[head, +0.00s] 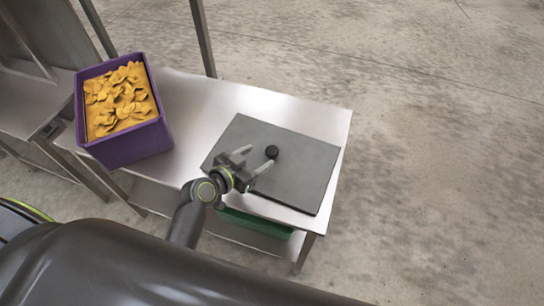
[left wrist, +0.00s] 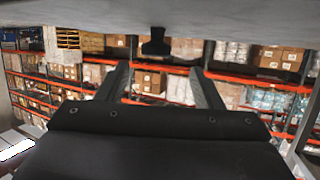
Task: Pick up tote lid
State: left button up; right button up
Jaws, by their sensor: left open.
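The knob looks just beyond the fingertips; in the head view I cannot tell the exact gap. The gripper holds nothing. My right gripper is not in view.
A purple tote (head: 135,147) full of yellow-orange pieces stands on the left part of the steel table (head: 205,95). A green container (head: 255,223) sits below the table top. Open concrete floor lies to the right. Shelves with boxes (left wrist: 75,72) fill the left wrist view's background.

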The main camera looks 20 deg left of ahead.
aim_at(271, 152)
pick_arm(q)
jog(key=x, duration=0.2)
jog(key=p+x, duration=0.1)
jog(key=shift+w+d+f, duration=0.15)
jog(key=shift+w+d, duration=0.1)
jog(key=shift+d, duration=0.15)
jog(key=shift+w+d+f, duration=0.25)
jog(key=shift+w+f, duration=0.05)
jog(key=shift+w, duration=0.25)
jog(key=c, duration=1.3)
jog(key=shift+o, duration=0.2)
jog(key=shift+r, duration=0.1)
